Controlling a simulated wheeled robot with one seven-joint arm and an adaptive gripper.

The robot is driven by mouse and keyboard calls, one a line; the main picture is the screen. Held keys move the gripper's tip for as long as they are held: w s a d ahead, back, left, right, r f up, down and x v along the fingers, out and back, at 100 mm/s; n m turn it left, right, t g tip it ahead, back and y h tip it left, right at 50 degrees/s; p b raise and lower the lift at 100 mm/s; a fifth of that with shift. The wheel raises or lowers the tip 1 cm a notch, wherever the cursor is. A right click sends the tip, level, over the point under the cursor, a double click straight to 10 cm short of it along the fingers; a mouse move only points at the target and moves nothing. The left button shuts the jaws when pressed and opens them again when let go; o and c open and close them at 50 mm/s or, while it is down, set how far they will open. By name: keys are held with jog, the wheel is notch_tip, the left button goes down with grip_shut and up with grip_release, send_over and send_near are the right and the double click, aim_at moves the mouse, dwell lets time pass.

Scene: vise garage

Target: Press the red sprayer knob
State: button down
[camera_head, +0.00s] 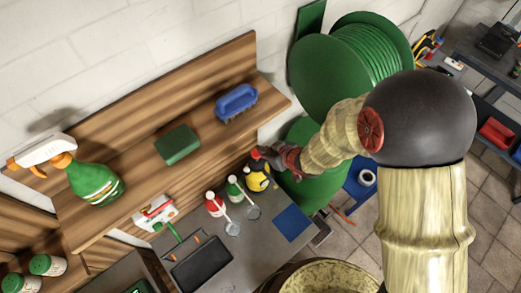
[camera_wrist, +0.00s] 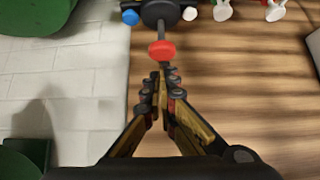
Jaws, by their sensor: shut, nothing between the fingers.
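The red knob (camera_wrist: 161,50) shows in the wrist view, on a dark rod leading to a round black part (camera_wrist: 160,12). In the head view the yellow sprayer (camera_head: 258,182) stands at the back of the grey worktop, with the red knob (camera_head: 255,153) at its top. My gripper (camera_wrist: 160,80) is shut and empty, its fingertips just short of the knob in the wrist picture. In the head view my gripper (camera_head: 268,154) is close beside the knob on its right. I cannot tell whether they touch.
A wooden shelf (camera_head: 140,130) holds a green spray bottle (camera_head: 95,183), a green block (camera_head: 177,144) and a blue brush (camera_head: 236,102). A red bottle (camera_head: 214,205) and a green bottle (camera_head: 235,188) stand left of the sprayer. A green hose reel (camera_head: 330,78) is behind my arm.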

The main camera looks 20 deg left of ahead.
jog(key=v, duration=0.6)
jog(key=shift+r, duration=0.25)
dwell(0.7)
dwell(0.3)
jog(key=s+d+f+m+h+b, duration=0.15)
jog(key=d+h, duration=0.25)
jog(key=d, duration=0.5)
jog(key=d+f+m+h+b, duration=0.15)
jog(key=d+h, duration=0.25)
jog(key=d, duration=0.5)
jog(key=s+d+r+m+b, duration=0.1)
jog(key=s+d+m+b, duration=0.3)
jog(key=d+b, duration=0.3)
jog(key=s+d+r+m+t+b, duration=0.1)
jog(key=s+d+m+b, duration=0.4)
jog(key=b, duration=1.2)
jog(key=shift+s+d+b, duration=0.3)
jog(key=shift+s+d, duration=0.8)
jog(key=shift+d, duration=0.7)
